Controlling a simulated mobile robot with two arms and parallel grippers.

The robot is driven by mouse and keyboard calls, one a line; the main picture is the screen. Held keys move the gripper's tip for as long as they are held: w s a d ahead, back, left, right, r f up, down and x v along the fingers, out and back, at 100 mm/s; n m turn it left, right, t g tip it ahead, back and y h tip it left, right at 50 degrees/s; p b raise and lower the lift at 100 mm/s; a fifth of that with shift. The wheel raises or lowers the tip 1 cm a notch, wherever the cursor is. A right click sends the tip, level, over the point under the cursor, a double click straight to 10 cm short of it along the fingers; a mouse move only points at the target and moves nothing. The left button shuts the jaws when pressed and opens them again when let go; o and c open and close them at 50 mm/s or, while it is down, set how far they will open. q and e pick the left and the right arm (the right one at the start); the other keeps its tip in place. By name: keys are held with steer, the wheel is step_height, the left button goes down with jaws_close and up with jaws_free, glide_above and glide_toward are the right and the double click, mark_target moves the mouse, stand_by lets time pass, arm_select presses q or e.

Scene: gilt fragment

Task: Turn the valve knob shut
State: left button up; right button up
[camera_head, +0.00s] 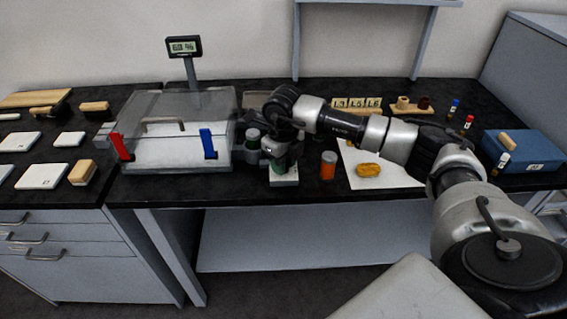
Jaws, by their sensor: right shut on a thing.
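My right gripper (281,160) comes down from above at the middle of the table. It is shut on what looks like the valve knob, a green part on top of a small pale block (285,181). The fingers and wrist hide most of the knob, so its turn angle cannot be read. The pale block stands on the black tabletop near the front edge. My left gripper is not in view.
A clear box (160,152) with a red lever (122,146) and a blue lever (208,143) stands just left. A blue case (522,153) is far right.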

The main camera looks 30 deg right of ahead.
steer(key=shift+r, duration=0.15)
steer(key=o, duration=0.9)
steer(key=shift+o, duration=0.2)
step_height(320, 180, up, 11)
steer(key=shift+b, duration=0.45)
steer(key=shift+f, duration=0.2)
